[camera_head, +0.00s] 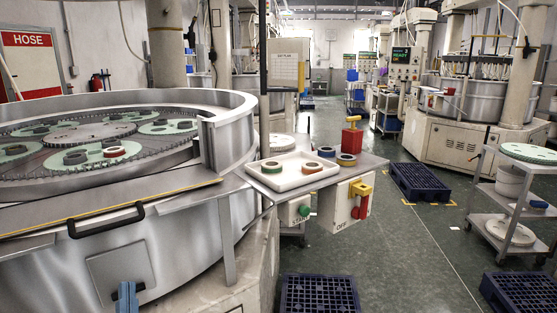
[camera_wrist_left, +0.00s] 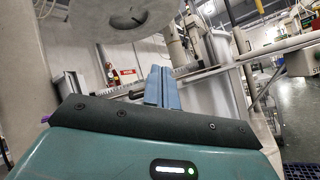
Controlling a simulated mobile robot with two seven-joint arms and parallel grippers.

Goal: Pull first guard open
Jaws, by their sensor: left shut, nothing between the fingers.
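The near round lapping machine has a grey metal guard (camera_head: 110,200) along its front edge, with a yellow line on it. A black bar handle (camera_head: 108,221) is fixed to the guard's front side. My left gripper (camera_head: 127,297) shows as blue fingertips at the bottom of the head view, below the handle and apart from it. In the left wrist view its blue fingers (camera_wrist_left: 160,88) are together, with nothing between them. I cannot make out the handle clearly in the left wrist view. My right gripper is in neither view.
A side shelf right of the machine holds a white tray (camera_head: 292,172) with rings and a red block (camera_head: 352,135). A box with a green button (camera_head: 304,210) hangs below. Dark blue pallets (camera_head: 318,295) lie on the floor. A cart (camera_head: 510,205) stands at the right.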

